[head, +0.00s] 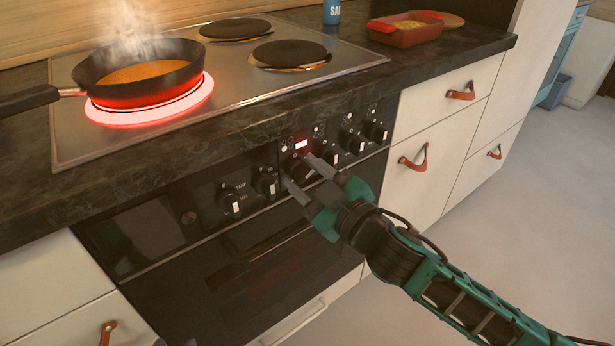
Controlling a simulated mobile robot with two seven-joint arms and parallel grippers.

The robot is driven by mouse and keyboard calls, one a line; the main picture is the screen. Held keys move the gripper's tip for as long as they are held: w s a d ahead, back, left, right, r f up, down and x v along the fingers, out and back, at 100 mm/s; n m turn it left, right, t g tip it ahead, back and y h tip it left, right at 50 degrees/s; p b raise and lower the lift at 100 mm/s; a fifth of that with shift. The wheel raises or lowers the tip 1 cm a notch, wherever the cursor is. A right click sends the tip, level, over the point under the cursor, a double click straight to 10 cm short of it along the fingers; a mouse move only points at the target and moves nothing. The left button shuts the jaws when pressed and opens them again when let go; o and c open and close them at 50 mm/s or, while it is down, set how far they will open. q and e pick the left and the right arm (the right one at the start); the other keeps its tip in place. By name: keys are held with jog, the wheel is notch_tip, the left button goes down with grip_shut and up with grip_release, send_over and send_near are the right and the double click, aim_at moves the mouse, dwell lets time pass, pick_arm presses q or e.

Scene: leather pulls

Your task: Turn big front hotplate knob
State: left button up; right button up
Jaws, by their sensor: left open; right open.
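The oven panel holds a row of black knobs with pale pointers. My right gripper (302,172) is open, its fingers at a middle knob (301,169) below the red display; that knob is partly hidden, and contact cannot be told. Other knobs show to the left (231,204) and to the right (376,131). Labels are too small to tell which knob serves which hotplate. The front left hotplate (187,108) glows red under a pan (150,71). Only small dark tips, seemingly of my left gripper (175,343), show at the bottom edge, apart from the knobs.
The steaming pan's handle (28,100) points left. The dark countertop (130,165) overhangs the panel. The oven door handle (215,235) runs below the knobs. White drawers with leather pulls (414,158) stand to the right. A red dish (405,30) sits on the counter. Floor at right is clear.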

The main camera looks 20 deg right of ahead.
jog(key=shift+c, duration=0.4)
jog(key=c, duration=0.7)
pick_arm(q)
jog(key=shift+d+r, duration=0.1)
pick_arm(e)
jog(key=shift+o, duration=0.2)
